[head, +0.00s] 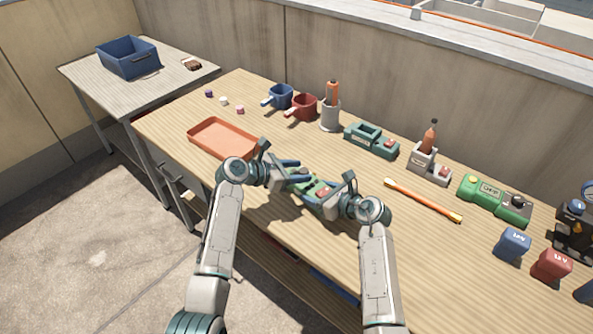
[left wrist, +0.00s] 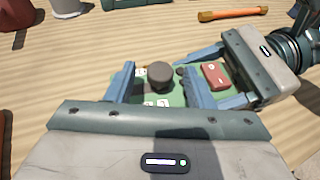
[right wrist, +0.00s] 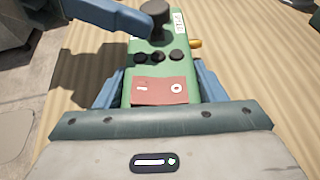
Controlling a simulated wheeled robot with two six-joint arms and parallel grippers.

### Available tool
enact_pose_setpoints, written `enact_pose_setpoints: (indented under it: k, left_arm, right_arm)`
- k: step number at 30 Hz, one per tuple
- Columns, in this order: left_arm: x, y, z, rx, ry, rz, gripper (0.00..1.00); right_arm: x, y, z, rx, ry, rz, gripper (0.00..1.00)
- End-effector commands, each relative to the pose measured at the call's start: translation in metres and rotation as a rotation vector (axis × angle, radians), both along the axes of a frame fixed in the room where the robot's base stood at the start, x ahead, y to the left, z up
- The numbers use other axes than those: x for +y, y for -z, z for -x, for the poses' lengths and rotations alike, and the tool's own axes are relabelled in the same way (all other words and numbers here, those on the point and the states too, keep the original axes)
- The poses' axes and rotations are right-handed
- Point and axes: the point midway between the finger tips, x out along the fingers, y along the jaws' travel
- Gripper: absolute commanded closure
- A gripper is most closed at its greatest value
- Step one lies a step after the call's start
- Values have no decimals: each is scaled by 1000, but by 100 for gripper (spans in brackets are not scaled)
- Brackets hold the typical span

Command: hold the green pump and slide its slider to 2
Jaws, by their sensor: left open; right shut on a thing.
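The green pump (head: 314,187) is on the wooden table between my two grippers. In the right wrist view its green body (right wrist: 147,92) has a red block with white marks, several dark buttons and white labels. A dark round knob (left wrist: 160,75) stands up from it, and it also shows in the right wrist view (right wrist: 155,15). My right gripper (head: 322,197) is shut on the pump's red-block end, a finger on each side. My left gripper (left wrist: 159,82) is open, its fingers to either side of the knob with gaps. I cannot read the slider's setting.
An orange tray (head: 222,139) lies left of my left gripper. Another green device (head: 493,200) stands at right. A blue bin (head: 128,57) is on the side table.

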Motion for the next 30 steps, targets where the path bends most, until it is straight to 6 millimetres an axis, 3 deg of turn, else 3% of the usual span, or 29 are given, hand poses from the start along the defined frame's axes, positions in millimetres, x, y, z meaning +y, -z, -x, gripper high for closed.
enact_pose_setpoints:
  k: [1, 8, 18, 25, 26, 29, 30]
  left_arm:
    - [0, 0, 0, 0, 0, 0, 56]
    - [0, 0, 0, 0, 0, 0, 100]
    - [15, 0, -14, 0, -1, -3, 100]
    - [15, 1, -13, 1, 0, -2, 100]
    - [15, 1, -13, 1, 0, -2, 70]
    - [15, 1, -13, 1, 0, -1, 52]
    - [15, 1, -13, 1, 0, -1, 52]
  right_arm:
    - [0, 0, 0, 0, 0, 0, 78]
    - [0, 0, 0, 0, 0, 0, 78]
    - [0, 0, 0, 0, 0, 0, 78]
    - [0, 0, 0, 0, 1, 0, 78]
    - [0, 0, 0, 0, 1, 0, 78]
    - [0, 0, 0, 0, 1, 0, 78]
    - [0, 0, 0, 0, 1, 0, 78]
